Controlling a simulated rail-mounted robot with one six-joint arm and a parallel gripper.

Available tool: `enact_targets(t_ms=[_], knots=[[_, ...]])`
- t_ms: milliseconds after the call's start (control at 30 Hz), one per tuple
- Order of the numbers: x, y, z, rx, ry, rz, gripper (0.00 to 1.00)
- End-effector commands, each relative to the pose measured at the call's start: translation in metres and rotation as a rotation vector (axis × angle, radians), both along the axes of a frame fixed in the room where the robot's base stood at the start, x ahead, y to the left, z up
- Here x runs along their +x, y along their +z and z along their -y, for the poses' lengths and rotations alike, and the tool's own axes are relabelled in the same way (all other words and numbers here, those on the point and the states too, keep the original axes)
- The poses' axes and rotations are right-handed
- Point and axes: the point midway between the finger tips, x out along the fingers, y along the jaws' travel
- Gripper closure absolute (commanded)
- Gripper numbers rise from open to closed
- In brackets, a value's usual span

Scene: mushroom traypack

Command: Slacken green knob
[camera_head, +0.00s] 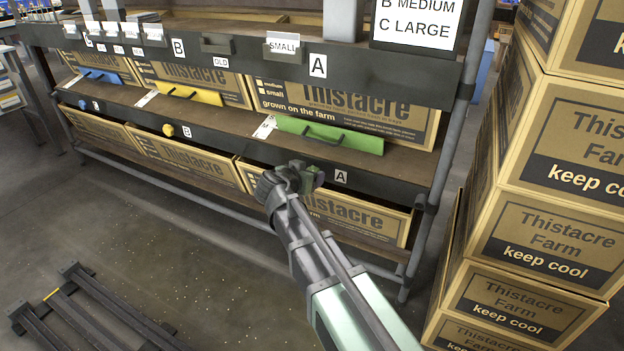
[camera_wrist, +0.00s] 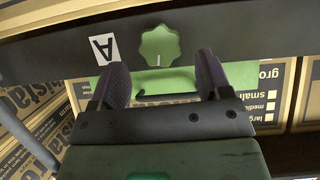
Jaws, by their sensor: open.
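The green knob (camera_wrist: 160,45) is a lobed dial on the dark front rail of the rack, beside a white "A" label (camera_wrist: 103,48) in the wrist view. A short pale mark on it points down in that view. My gripper (camera_wrist: 162,68) is open, with one dark finger on each side of the knob's lower part in the picture. I see no clear contact, and the depth gap is hard to judge. In the head view my gripper (camera_head: 300,176) is at the rail left of the "A" label (camera_head: 341,176) and mostly hides the knob.
A green panel with a handle (camera_head: 330,136) lies on the shelf above the rail. A yellow knob (camera_head: 168,130) and a blue knob (camera_head: 82,104) are farther left on the rail. Stacked cartons (camera_head: 545,240) stand at right. The floor in front is mostly clear.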

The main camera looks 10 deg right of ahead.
Motion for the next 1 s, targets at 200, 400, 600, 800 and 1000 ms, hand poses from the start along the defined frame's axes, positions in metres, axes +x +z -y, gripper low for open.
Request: enact_targets(t_ms=[200,400,600,800,1000], knots=[[0.024,-0.014,0.020,0.000,-0.001,-0.001,0.29],[0.025,-0.013,0.022,-0.001,0.000,-0.001,0.29],[0.025,-0.013,0.021,-0.001,0.000,-0.001,0.49],[0.025,-0.013,0.021,-0.001,0.000,-0.001,0.78],[0.026,-0.014,0.020,-0.101,0.001,-0.082,0.78]])
